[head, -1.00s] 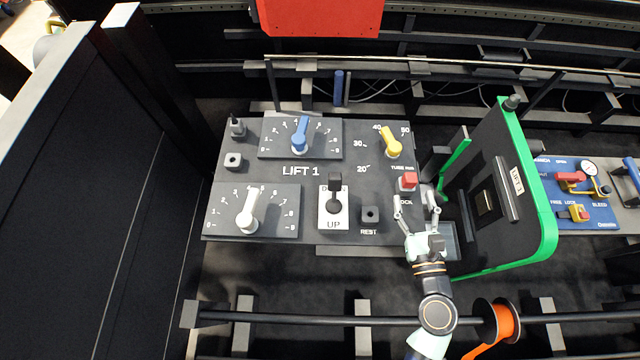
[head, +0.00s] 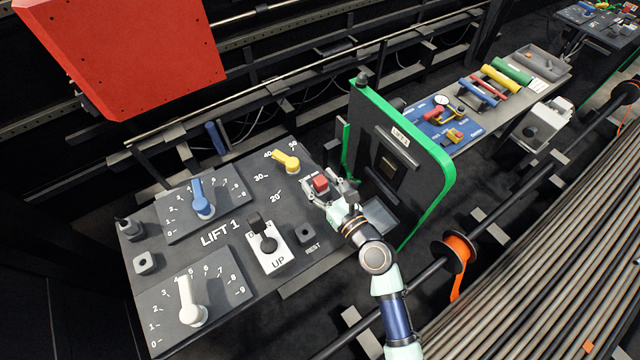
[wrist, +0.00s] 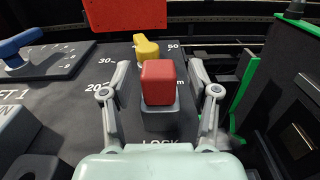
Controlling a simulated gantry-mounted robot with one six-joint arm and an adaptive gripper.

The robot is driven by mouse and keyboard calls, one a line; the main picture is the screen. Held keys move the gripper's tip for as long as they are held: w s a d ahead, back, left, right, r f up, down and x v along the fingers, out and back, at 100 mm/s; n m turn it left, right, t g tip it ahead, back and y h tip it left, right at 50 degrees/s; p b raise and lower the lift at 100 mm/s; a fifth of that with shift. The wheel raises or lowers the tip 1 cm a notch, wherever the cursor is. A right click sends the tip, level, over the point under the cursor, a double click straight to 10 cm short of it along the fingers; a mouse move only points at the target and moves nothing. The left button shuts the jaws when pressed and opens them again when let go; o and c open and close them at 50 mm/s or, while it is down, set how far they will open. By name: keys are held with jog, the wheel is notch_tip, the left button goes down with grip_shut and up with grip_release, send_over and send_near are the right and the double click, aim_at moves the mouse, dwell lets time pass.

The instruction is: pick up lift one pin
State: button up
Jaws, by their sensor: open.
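The pin with a red block-shaped head (head: 320,184) stands upright in its grey seat by the LOCK label on the LIFT 1 panel (head: 225,262). In the wrist view the red head (wrist: 158,82) is centred between my fingers, with the dark grey seat (wrist: 160,118) below it. My gripper (head: 331,190) is open, with one finger on each side of the red head. A gap shows on both sides in the wrist view. The pin's shaft is hidden in the seat.
A yellow knob (head: 287,161) lies just beyond the pin. The green-edged upright door (head: 440,180) stands close on the right. A black UP lever (head: 262,235), a blue knob (head: 202,200) and a white knob (head: 190,305) are on the panel. A red box (head: 130,55) hangs above.

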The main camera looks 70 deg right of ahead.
aim_at(320, 180)
grip_shut()
dwell(0.3)
notch_tip(320, 180, up, 20)
jog(key=p, duration=1)
jog(key=shift+p, duration=0.35)
jog(key=c, duration=0.6)
grip_release()
grip_shut()
jog(key=shift+a, duration=0.1)
